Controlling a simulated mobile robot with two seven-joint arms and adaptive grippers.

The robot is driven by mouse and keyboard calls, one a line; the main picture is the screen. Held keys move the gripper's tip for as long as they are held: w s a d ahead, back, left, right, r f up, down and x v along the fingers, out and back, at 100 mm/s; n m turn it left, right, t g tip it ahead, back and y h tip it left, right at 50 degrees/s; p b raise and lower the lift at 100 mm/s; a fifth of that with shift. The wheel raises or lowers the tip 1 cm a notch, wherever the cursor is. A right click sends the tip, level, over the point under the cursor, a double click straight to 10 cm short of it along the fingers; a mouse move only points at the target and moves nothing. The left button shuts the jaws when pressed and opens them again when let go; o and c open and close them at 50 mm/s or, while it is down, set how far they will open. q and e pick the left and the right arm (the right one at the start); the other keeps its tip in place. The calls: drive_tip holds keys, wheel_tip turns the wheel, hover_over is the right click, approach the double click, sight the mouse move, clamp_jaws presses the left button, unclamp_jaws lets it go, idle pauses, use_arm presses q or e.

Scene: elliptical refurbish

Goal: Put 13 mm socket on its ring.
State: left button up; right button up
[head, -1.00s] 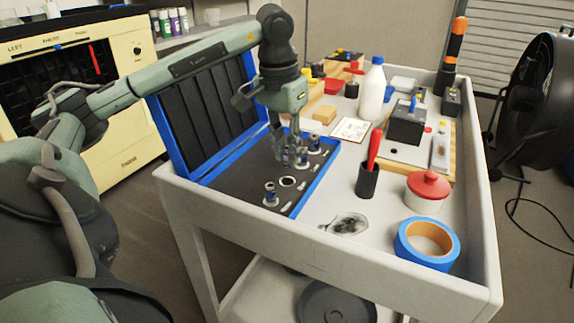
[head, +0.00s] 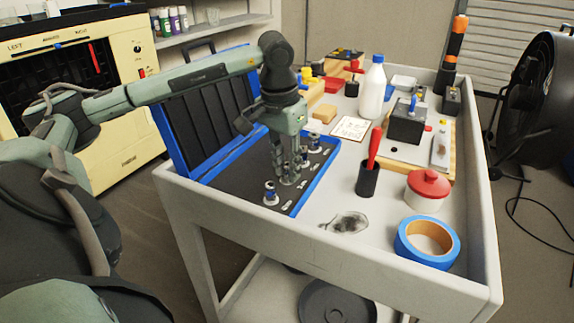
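The open blue socket case (head: 325,172) lies on the cart with a dark foam bed. A chrome socket with a blue band (head: 270,193) stands on a white ring at the near end of the row. More sockets (head: 314,144) stand at the far end. My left gripper (head: 288,174) points down over the row and appears shut on a small chrome socket, taken as the 13 mm socket (head: 287,170). It is low over the spot just behind the near socket. The fingers and socket hide the ring there, so contact is unclear. My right gripper is out of view.
The case lid (head: 205,115) stands up behind the bed. To the right are a dark cup with a red-handled tool (head: 367,180), a red-lidded pot (head: 427,190), blue tape (head: 427,243) and a white bottle (head: 372,88). The cart has raised edges.

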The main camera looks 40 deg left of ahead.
use_arm(q)
drive_tip(key=o, duration=0.3)
drive_tip(key=shift+r, duration=0.15)
drive_tip(key=r, duration=0.4)
drive_tip(key=s+r, duration=0.1)
drive_tip(key=r, duration=0.7)
drive_tip(key=shift+s, duration=0.2)
drive_tip(key=shift+d+f, duration=0.1)
